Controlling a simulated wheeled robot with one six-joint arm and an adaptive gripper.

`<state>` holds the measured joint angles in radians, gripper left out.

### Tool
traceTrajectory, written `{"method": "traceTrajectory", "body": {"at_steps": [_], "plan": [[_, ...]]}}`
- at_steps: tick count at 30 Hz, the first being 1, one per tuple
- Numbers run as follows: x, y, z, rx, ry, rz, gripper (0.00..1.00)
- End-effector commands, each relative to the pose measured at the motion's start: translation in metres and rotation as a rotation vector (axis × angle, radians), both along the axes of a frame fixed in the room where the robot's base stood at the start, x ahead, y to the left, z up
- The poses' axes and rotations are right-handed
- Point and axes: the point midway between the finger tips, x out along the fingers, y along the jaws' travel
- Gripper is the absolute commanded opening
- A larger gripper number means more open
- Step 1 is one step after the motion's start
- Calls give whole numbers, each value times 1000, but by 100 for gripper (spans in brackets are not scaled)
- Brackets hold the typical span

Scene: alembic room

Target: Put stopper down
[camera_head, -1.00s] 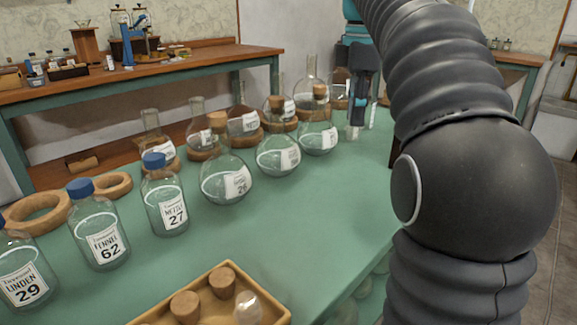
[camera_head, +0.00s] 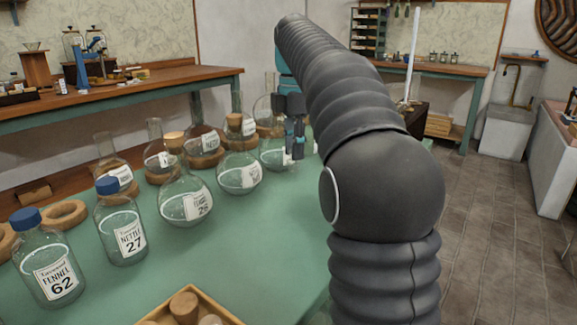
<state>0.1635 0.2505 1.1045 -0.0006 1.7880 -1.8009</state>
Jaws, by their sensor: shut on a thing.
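My gripper (camera_head: 294,152) points down at the far right end of the green table (camera_head: 215,255). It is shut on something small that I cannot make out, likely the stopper. A round flask (camera_head: 273,155) stands just left of the fingers and partly behind them; its top is hidden by my gripper. Two other round flasks, one labelled 26 (camera_head: 180,207) and one beside it (camera_head: 232,178), have cork stoppers in their necks. A wooden tray (camera_head: 208,294) at the near edge holds several stoppers and is cut off by the frame.
Blue-capped bottles marked 27 (camera_head: 120,245) and 62 (camera_head: 47,278) stand at the left. Behind are more flasks, some on cork rings (camera_head: 65,214). The table between the flasks and tray is clear. Floor (camera_head: 490,230) lies open at right.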

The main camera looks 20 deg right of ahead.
Motion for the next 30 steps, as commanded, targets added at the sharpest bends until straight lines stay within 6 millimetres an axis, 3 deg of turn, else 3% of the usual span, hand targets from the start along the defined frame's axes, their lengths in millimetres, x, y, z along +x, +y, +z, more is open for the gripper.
{"method": "traceTrajectory", "body": {"at_steps": [7,15,28,29,30], "plan": [[12,9,-14,0,1,-1,0],[11,8,-47,0,1,-1,0],[11,8,-52,0,1,-1,0],[11,8,-52,0,1,-1,28],[11,8,-52,0,1,-1,38]]}}
